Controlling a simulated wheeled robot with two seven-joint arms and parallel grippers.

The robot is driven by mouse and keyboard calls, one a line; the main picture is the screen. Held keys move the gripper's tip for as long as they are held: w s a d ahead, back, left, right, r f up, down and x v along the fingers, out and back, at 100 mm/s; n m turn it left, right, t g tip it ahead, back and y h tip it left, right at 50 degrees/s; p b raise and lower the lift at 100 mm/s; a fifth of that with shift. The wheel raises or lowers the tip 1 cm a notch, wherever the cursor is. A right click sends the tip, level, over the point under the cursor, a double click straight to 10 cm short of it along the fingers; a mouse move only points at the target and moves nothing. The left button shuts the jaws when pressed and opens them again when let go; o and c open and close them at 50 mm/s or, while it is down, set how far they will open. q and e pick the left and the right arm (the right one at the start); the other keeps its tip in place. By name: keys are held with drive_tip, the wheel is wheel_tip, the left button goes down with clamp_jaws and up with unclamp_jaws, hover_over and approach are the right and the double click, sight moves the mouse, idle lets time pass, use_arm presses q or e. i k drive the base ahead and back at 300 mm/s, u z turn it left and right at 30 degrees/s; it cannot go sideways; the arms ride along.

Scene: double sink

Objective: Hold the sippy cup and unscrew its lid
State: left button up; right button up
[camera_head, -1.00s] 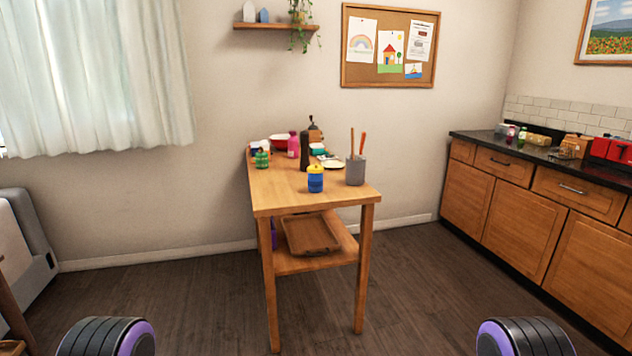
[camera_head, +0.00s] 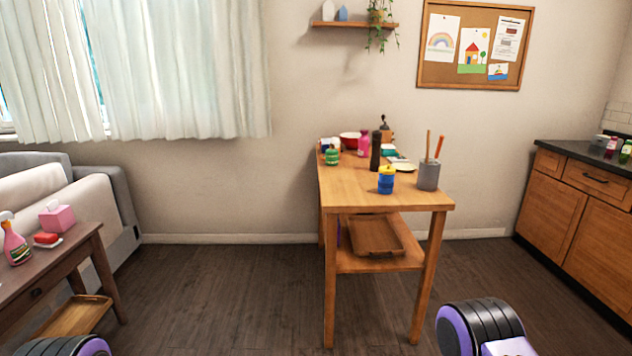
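The sippy cup (camera_head: 386,184) is blue with a yellow lid (camera_head: 387,169). It stands upright near the front of the wooden table (camera_head: 345,196), left of a grey utensil holder. The lid sits on the cup. Black and purple parts of my arms show at the bottom left and bottom right of the head view. Neither gripper's fingers are in view, and nothing of mine touches the cup or table.
The grey holder (camera_head: 428,176) with utensils stands close beside the cup. A dark mill (camera_head: 375,152), a pink bottle (camera_head: 364,143) and a green jar (camera_head: 332,157) stand farther back. A side table (camera_head: 62,250) is at left, a counter (camera_head: 585,160) at right. Open floor lies in front.

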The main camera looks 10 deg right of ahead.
sight(385, 183)
drive_tip(key=u, duration=0.65)
drive_tip(key=i, duration=2.9)
drive_tip(key=z, duration=1.35)
